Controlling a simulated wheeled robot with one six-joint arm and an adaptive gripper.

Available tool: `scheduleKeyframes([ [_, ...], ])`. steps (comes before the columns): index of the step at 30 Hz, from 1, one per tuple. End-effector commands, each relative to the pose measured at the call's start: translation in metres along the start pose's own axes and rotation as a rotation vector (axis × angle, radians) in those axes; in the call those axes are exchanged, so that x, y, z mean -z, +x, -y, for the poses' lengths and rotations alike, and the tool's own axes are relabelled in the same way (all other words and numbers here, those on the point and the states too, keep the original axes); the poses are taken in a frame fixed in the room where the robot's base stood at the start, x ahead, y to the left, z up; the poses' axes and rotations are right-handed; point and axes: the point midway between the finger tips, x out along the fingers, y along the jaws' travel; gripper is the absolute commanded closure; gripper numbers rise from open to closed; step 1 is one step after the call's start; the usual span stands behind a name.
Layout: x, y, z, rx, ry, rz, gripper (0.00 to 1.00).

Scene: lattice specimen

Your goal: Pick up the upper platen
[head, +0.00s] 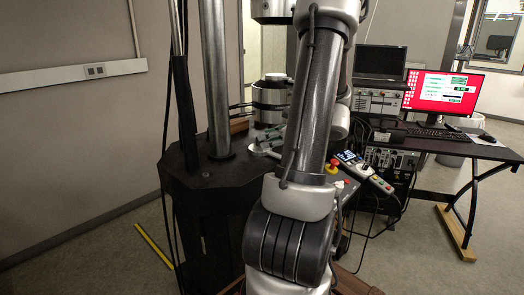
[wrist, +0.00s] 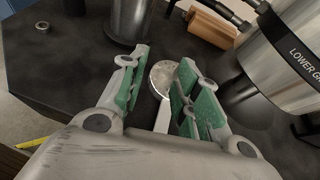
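A pale grey metal disc with a straight stem, which looks like the upper platen (wrist: 163,78), lies on the dark table top in the wrist view. Its stem points down the picture toward my gripper's palm. My gripper (wrist: 163,70) is open, with a green-padded finger on each side of the platen. The right finger overlaps the disc's right edge in the picture; I cannot tell whether it touches. In the head view my gripper (head: 268,142) is low over the table top, partly behind my arm, and the platen cannot be made out there.
The steel cylinder marked "LOWER GR" (wrist: 305,45) stands close at right, with a wooden block (wrist: 210,22) behind. A steel column (wrist: 125,20) rises beyond the left finger. A small ring (wrist: 42,26) lies far left. A control pendant (head: 362,170) is at the table's right.

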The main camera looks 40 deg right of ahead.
Motion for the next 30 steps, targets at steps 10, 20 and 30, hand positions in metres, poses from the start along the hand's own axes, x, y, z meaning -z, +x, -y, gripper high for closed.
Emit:
scheduleKeyframes([
  [10, 0.012, 0.02, 0.033, 0.083, 0.116, 0.036, 0.68],
  [20, 0.01, 0.064, 0.038, 0.08, 0.112, 0.034, 0.68],
  [30, 0.009, 0.071, 0.039, 0.083, 0.112, 0.035, 0.81],
])
